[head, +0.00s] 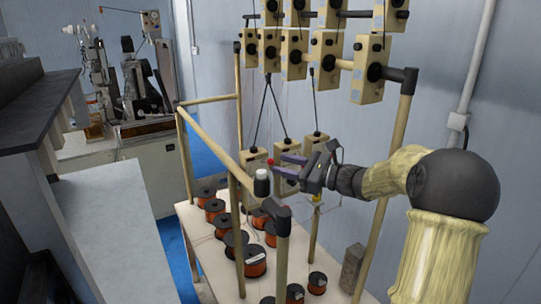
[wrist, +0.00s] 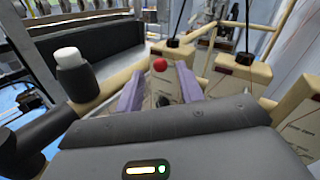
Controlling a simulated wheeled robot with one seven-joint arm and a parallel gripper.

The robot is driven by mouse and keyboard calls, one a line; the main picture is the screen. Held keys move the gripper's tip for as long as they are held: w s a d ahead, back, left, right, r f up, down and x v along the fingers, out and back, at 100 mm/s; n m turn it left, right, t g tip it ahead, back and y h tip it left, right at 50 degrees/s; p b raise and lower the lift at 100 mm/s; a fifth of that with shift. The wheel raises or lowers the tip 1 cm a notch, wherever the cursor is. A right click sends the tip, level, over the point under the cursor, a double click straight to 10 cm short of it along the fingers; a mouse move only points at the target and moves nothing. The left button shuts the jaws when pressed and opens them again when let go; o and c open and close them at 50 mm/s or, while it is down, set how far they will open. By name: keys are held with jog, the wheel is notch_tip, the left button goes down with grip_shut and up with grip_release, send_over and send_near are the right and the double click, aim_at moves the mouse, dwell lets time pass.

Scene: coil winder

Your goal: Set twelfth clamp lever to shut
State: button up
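A small red ball knob (head: 270,161), likely the end of a clamp lever, shows by the lower beige boxes of the rack. The lever's shaft is mostly hidden, and I cannot tell its number or setting. My gripper (head: 277,166) has two purple fingers spread apart, with the knob close to their tips. In the wrist view, the red knob (wrist: 160,64) appears between and just beyond the fingertips of my gripper (wrist: 158,76). I cannot tell whether they touch it. Nothing is visibly held.
A beige rail post with a black and white capped fitting (head: 262,183) stands left of my gripper. Beige boxes (head: 315,148) stand behind it, with more boxes (head: 328,50) above. Copper-wire spools (head: 255,261) crowd the table (head: 208,248) below.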

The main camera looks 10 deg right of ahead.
aim_at(270, 161)
jog(key=shift+p+x, duration=0.75)
jog(key=shift+x, duration=1.65)
grip_shut()
